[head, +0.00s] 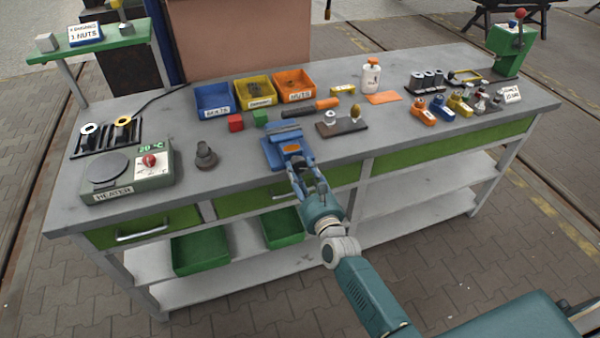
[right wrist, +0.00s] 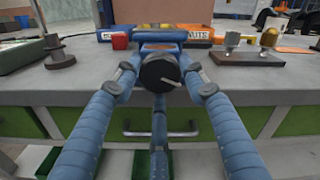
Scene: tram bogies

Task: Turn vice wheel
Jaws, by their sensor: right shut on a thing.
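The blue vice (head: 284,134) stands at the front edge of the grey workbench, and its blue top also shows in the right wrist view (right wrist: 158,33). Its dark round wheel (right wrist: 159,73) with a pale handle bar faces me in the right wrist view. My right gripper (head: 295,169) reaches it from the front. Its blue fingers (right wrist: 160,82) are shut around the wheel, one on each side and one below. In the head view the fingers hide most of the wheel. My left gripper is not in view.
A heater (head: 125,175) and a dark round stand (head: 206,156) are left of the vice. Blue, yellow and orange bins (head: 295,84) stand behind it. A brown block (head: 341,127) with small parts is to its right. A drawer handle (right wrist: 160,133) sits below the gripper.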

